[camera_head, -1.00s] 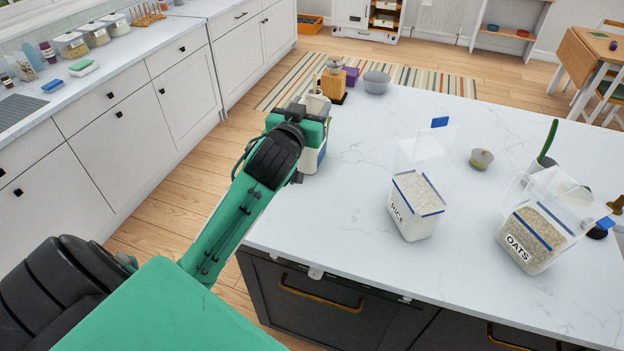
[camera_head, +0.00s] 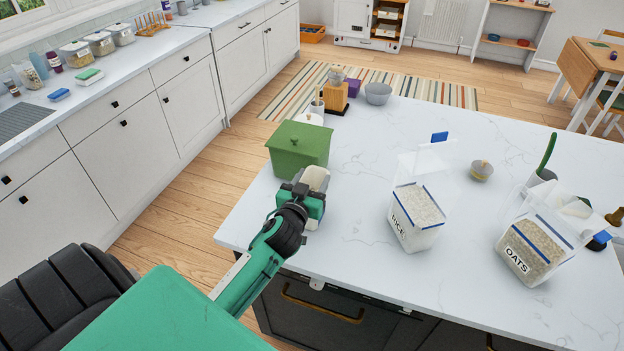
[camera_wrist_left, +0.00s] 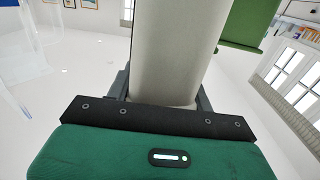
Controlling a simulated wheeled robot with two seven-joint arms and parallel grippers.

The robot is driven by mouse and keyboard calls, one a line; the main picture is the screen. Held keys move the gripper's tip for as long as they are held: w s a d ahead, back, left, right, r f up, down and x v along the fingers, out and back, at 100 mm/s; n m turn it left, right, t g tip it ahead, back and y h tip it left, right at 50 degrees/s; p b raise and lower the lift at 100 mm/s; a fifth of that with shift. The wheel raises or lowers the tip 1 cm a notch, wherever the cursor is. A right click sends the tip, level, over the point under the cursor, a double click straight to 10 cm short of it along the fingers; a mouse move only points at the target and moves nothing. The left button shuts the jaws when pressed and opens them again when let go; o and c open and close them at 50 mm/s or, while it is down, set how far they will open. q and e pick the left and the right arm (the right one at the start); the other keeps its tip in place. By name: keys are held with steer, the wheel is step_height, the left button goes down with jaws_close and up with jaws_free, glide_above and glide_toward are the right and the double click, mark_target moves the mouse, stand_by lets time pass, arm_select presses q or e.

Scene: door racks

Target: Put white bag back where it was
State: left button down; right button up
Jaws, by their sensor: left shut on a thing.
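My left gripper (camera_head: 313,190) is shut on an off-white, smooth, upright thing, taken as the white bag (camera_head: 316,178). It is over the near left part of the white island counter, just in front of a green lidded box (camera_head: 299,144). In the left wrist view the white bag (camera_wrist_left: 170,45) fills the space between the fingers, and its far end is cut off by the frame's top edge. The gripper hides part of it in the head view. I cannot tell whether its base touches the counter. My right gripper is not in view.
A clear open container marked RICE (camera_head: 416,212) and one marked OATS (camera_head: 538,245) stand to the right. A wooden block (camera_head: 336,98), a grey bowl (camera_head: 377,93) and a small lidded pot (camera_head: 481,170) are farther back. The counter between the green box and RICE is clear.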

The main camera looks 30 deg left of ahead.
arm_select(q)
steer(key=shift+f, duration=0.2)
steer(key=c, duration=0.8)
jaws_free()
steer(key=shift+o, duration=1.1)
steer(key=shift+r, duration=0.1)
steer(key=shift+r, duration=0.2)
steer(key=b+v, duration=0.4)
steer(key=v, duration=0.8)
